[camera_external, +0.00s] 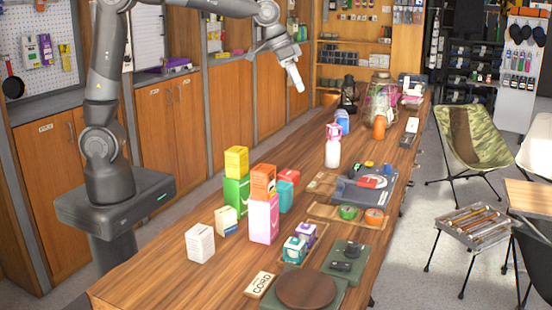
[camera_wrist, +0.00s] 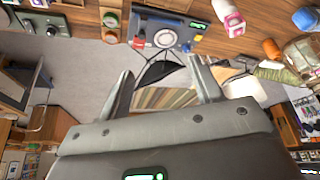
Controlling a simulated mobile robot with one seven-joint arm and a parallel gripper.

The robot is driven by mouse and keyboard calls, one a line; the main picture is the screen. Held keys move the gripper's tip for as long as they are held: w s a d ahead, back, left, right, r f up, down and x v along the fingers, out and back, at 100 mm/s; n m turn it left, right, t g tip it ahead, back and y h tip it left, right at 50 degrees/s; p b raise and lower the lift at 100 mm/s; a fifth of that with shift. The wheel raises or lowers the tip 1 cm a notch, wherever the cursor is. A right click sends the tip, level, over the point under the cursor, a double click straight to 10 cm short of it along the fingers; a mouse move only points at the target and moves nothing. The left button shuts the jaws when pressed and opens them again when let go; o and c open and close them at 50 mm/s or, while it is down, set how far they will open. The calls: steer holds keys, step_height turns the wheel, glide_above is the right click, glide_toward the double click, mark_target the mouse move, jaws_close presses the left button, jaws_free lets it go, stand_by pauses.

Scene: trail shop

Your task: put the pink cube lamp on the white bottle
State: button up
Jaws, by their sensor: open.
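The pink cube lamp (camera_external: 333,131) sits on top of the upright white bottle (camera_external: 333,154) on the wooden table. In the wrist view the lamp (camera_wrist: 235,25) and the bottle (camera_wrist: 222,7) show at the top right. My gripper (camera_external: 296,78) is raised high, to the left of the bottle in the external view and apart from both. In the wrist view my gripper (camera_wrist: 163,82) has its two fingers spread with nothing between them.
A blue bottle (camera_external: 342,119) and an orange bottle (camera_external: 379,127) stand behind the white bottle. A glass jar (camera_external: 381,100) and a lantern (camera_external: 349,93) are farther back. Coloured boxes (camera_external: 264,218) crowd the table's front. Table left of the bottle looks clear.

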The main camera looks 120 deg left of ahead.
steer(key=s+d+r+m+t+h, duration=0.1)
steer(key=s+d+m, duration=0.1)
steer(key=s+d, duration=0.6)
steer(key=s+d+r+m, duration=0.1)
steer(key=s+d, duration=0.2)
steer(key=d, duration=0.8)
steer(key=s+d+f+m+h, duration=0.1)
steer(key=s+d+f+m, duration=0.2)
steer(key=s+d+f, duration=0.3)
steer(key=s+d, duration=0.4)
steer(key=s, duration=0.4)
steer(key=shift+d, duration=0.25)
